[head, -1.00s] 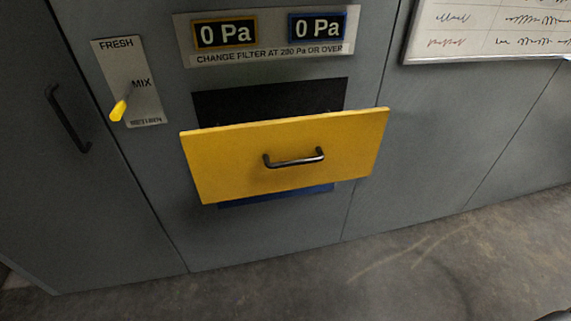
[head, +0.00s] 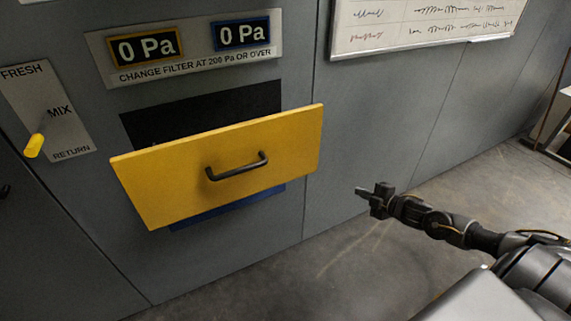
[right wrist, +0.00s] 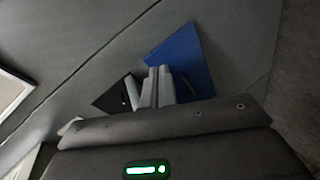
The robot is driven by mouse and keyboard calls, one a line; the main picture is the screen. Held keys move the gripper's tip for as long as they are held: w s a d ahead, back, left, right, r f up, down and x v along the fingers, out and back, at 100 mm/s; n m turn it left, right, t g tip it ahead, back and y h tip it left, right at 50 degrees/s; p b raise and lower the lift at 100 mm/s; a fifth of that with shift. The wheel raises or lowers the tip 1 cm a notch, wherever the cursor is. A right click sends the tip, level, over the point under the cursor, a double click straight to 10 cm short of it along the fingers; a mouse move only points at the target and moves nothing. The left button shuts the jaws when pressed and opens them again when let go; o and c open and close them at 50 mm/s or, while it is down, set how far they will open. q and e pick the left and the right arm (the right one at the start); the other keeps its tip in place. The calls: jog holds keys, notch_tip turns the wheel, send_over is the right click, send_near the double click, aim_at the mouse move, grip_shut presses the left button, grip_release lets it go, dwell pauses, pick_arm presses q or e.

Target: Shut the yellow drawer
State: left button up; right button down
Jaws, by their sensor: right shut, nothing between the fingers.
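The yellow drawer (head: 215,177) stands open, its front panel held out from the grey cabinet with a dark opening (head: 200,118) behind its top edge. A black bar handle (head: 237,167) is on its front. My right gripper (head: 361,191) is to the right of the drawer, apart from it, with its fingers shut and empty. The fingers also show in the right wrist view (right wrist: 156,86). No yellow shows in that view. My left gripper is not in view.
A blue panel (head: 230,205) shows partly below the yellow front, and in the right wrist view (right wrist: 184,56). Two pressure displays (head: 190,40) are above. A yellow-tipped lever (head: 34,145) is at left. A whiteboard (head: 420,22) hangs at upper right.

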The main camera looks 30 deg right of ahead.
jog(key=s+a+r+n+y, duration=0.2)
jog(key=a+r+n+y, duration=0.3)
jog(key=a+r, duration=0.3)
jog(key=s+a+r+n+g+y, duration=0.1)
jog(key=s+a+r+n+y, duration=0.1)
jog(key=a+r+n+y, duration=0.3)
jog(key=a+r+n, duration=0.1)
jog(key=a+r, duration=0.3)
jog(key=a, duration=0.1)
jog(key=shift+a+r, duration=0.2)
jog(key=shift+r, duration=0.1)
jog(key=p, duration=0.4)
send_near(272, 160)
jog(key=x, duration=0.5)
jog(key=shift+s+a+r, duration=0.1)
jog(key=shift+a, duration=0.3)
jog(key=shift+w, duration=0.4)
